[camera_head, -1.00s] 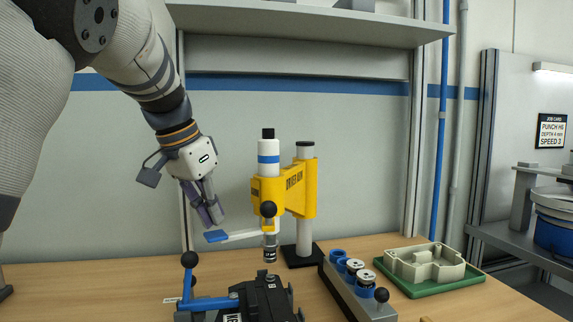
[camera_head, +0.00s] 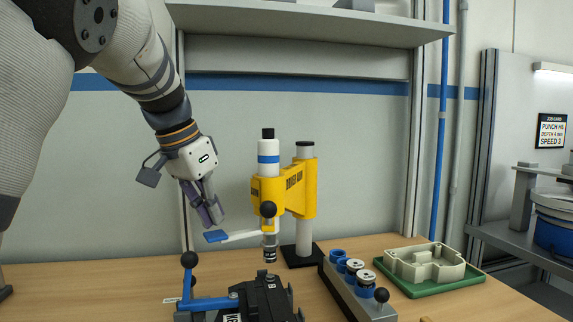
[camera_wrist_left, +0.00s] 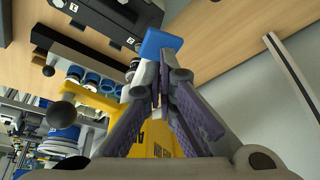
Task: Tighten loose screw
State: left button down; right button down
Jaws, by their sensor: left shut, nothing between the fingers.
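A yellow and white driver unit (camera_head: 268,190) stands on a post at the back of the bench. A pale lever with a blue end pad (camera_head: 216,236) sticks out to its left. My left gripper (camera_head: 215,221) is shut and empty, fingers pointing down just above the pad; I cannot tell whether they touch it. The pad also shows beyond the fingertips in the left wrist view (camera_wrist_left: 158,44). A dark fixture with a blue lever (camera_head: 262,296) sits at the front, partly cut off. I cannot make out a loose screw. My right gripper is not in view.
A grey holder (camera_head: 350,292) with several blue-and-white round bits and a black knob stands right of the fixture. A green tray (camera_head: 432,291) with a cream housing (camera_head: 425,262) is farther right. A shelf (camera_head: 310,20) spans the wall above. The bench's left side is mostly clear.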

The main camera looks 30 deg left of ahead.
aim_at(210, 236)
pick_arm(q)
jog(key=shift+f, duration=0.1)
dwell(0.4)
jog(key=shift+f, duration=3.1)
jog(key=shift+r, duration=0.1)
jog(key=shift+r, duration=4.6)
